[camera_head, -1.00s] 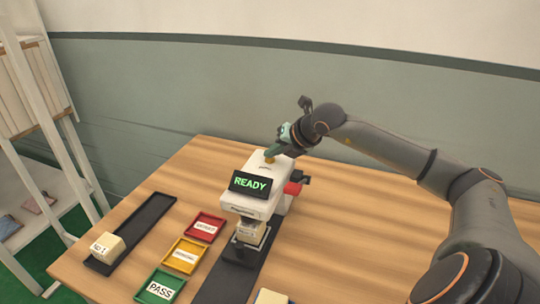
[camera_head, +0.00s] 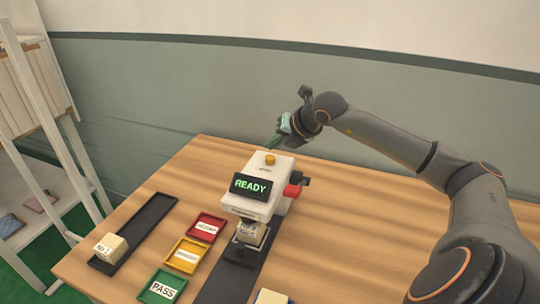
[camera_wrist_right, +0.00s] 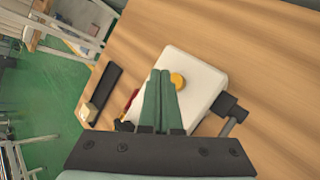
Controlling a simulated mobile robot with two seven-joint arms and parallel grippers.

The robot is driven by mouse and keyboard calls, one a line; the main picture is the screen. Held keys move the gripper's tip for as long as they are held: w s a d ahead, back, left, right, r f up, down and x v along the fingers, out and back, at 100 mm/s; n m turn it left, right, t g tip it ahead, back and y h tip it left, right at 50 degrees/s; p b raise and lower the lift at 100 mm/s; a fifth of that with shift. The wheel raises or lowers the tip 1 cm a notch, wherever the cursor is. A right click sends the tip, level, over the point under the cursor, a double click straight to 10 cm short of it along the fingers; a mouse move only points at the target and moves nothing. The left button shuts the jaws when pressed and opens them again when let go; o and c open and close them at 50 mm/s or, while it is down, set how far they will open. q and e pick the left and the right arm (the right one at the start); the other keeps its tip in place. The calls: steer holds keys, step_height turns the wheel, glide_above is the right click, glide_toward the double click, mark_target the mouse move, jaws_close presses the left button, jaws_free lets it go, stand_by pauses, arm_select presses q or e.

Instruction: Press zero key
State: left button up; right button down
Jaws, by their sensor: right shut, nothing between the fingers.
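A white machine (camera_head: 240,204) stands on the table with a black display reading READY in green. A round yellow key (camera_head: 270,159) sits on its top; it also shows in the right wrist view (camera_wrist_right: 178,81). No label is readable on it. A red part (camera_head: 292,190) sticks out at its right side. A pale block (camera_head: 250,233) sits on the machine's front platform. My right gripper (camera_head: 275,144) is shut and empty, behind and above the machine. In the right wrist view its green fingers (camera_wrist_right: 161,72) show just left of the yellow key. My left gripper is not in view.
Red (camera_head: 207,226), yellow (camera_head: 186,254) and green PASS (camera_head: 162,287) trays lie left of the machine. A long black tray (camera_head: 145,222) holds a pale block (camera_head: 110,247). A dark strip (camera_head: 232,281) runs in front of the machine. The right side of the table is clear.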

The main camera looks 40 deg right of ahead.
mark_target(272, 159)
step_height(272, 159, up, 4)
steer(key=shift+r+p, duration=0.1)
steer(key=shift+p, duration=1)
